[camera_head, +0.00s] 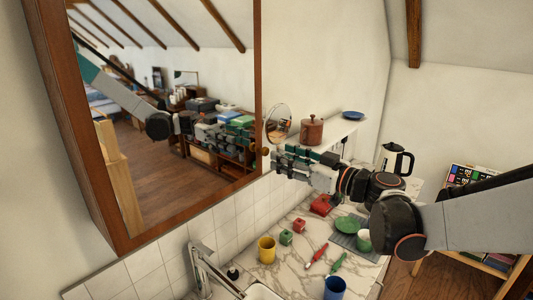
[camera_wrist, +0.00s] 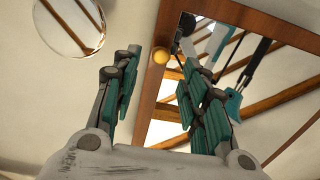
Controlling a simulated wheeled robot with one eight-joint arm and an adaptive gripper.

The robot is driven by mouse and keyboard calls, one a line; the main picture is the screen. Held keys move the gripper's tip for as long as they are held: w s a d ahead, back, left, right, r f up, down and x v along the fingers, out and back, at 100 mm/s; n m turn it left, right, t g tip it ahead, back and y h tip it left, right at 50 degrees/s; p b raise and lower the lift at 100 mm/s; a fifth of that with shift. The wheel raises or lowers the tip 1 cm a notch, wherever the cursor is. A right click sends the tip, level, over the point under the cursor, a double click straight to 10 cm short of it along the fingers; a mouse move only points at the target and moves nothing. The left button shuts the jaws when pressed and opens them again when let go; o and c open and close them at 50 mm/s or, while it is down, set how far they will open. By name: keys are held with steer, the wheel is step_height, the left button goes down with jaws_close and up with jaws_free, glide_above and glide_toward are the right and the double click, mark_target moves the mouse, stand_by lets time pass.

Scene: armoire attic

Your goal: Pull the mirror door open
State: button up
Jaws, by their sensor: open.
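The mirror door (camera_head: 170,140) is a large mirror in a brown wooden frame on the wall cabinet at the left of the head view. It looks shut against the cabinet. A small round knob (camera_head: 264,151) sits on its right frame edge. In the wrist view the brass-coloured knob (camera_wrist: 173,79) is on the wooden frame (camera_wrist: 153,95), ahead of and between the fingers. My gripper (camera_head: 277,160) is just right of the knob, with teal-padded fingers. In the wrist view my gripper (camera_wrist: 160,85) is open and empty. I cannot tell whether a finger touches the knob.
A round mirror (camera_head: 279,122), a brown lidded pot (camera_head: 312,131) and a blue dish (camera_head: 352,115) are by the shelf behind my gripper. Below, the marble counter (camera_head: 290,262) holds a yellow cup (camera_head: 266,249), a blue cup (camera_head: 334,288) and a faucet (camera_head: 205,265).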

mark_target(267, 151)
steer(key=x, duration=0.6)
jaws_close()
